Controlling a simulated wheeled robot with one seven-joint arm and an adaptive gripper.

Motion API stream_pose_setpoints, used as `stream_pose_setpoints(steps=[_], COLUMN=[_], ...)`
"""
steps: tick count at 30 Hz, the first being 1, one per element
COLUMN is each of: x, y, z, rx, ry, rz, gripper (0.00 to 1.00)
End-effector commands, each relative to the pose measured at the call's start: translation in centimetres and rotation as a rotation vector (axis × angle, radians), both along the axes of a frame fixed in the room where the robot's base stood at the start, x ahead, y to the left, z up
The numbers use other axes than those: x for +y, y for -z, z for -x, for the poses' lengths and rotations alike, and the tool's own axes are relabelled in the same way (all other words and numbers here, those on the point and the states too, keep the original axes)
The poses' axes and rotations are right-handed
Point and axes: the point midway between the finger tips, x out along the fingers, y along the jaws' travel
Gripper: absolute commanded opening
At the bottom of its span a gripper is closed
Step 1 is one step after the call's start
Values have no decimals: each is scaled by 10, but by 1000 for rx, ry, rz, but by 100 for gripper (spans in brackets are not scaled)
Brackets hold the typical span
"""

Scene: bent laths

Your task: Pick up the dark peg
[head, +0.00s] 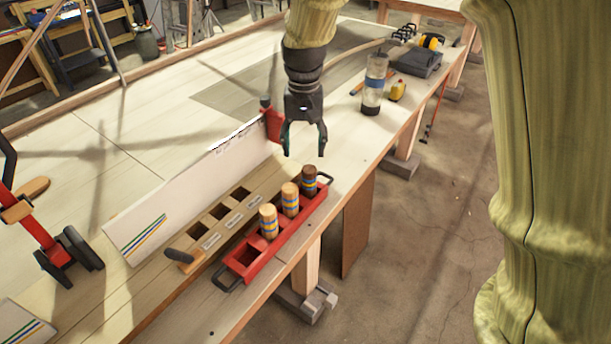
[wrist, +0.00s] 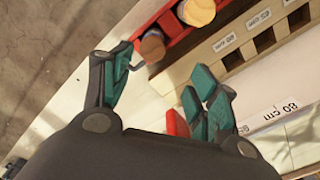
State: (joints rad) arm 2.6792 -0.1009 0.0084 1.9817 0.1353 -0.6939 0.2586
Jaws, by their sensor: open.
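The dark peg (head: 310,181) is brown with blue and yellow bands. It stands upright in the far end of a red tray (head: 249,267) near the table's front edge. Two lighter banded pegs, a middle one (head: 290,200) and a near one (head: 269,221), stand in the same tray. My gripper (head: 305,152) is open and empty, above the dark peg and slightly toward the far end. In the wrist view the dark peg's top (wrist: 152,46) shows just beyond the open fingers (wrist: 160,72), apart from them.
A wooden rail with square holes (head: 222,212) lies beside the tray, backed by a white board (head: 190,190). A red clamp (head: 270,120) stands near the gripper. A bottle (head: 374,85) and yellow item (head: 397,90) stand farther along. Bare tabletop lies between.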

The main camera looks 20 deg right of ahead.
Motion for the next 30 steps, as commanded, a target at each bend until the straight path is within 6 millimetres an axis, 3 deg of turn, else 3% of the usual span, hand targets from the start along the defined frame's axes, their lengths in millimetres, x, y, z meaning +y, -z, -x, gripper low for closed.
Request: stream_pose_setpoints(steps=[9,17,30], x=[-9,-10,-11], y=[42,54,96], z=[-2,-1,2], rx=[7,7,6], ry=[13,12,9], rz=[0,0,0], gripper=[60,60,60])
